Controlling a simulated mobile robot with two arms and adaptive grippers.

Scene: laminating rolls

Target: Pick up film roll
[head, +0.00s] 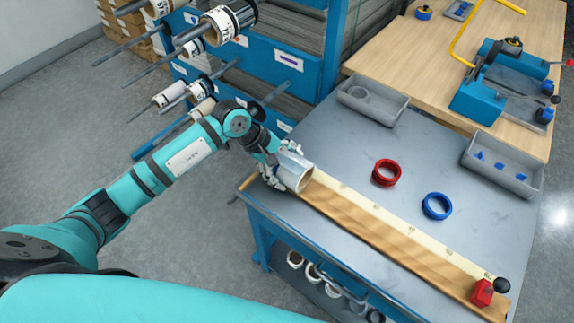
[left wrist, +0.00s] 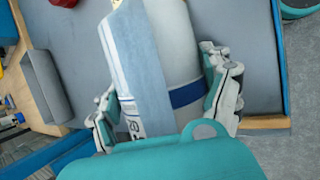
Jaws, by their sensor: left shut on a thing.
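A white and grey film roll (head: 298,170) is at the left end of the grey table, beside the wooden measuring board. In the left wrist view the film roll (left wrist: 178,50) fills the middle and shows a dark blue band and printed label marks near the hand. My left gripper (head: 284,170) is shut on the film roll. In the left wrist view the left gripper (left wrist: 165,100) has fingers on both sides of the roll. Whether the roll touches the table is unclear. My right gripper is not in view.
The wooden measuring board (head: 400,238) runs along the table's front edge to a red stop (head: 482,292). A red ring (head: 386,172), a blue ring (head: 436,206) and grey trays (head: 372,103) lie behind. A rack of rolls (head: 285,62) stands behind my arm.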

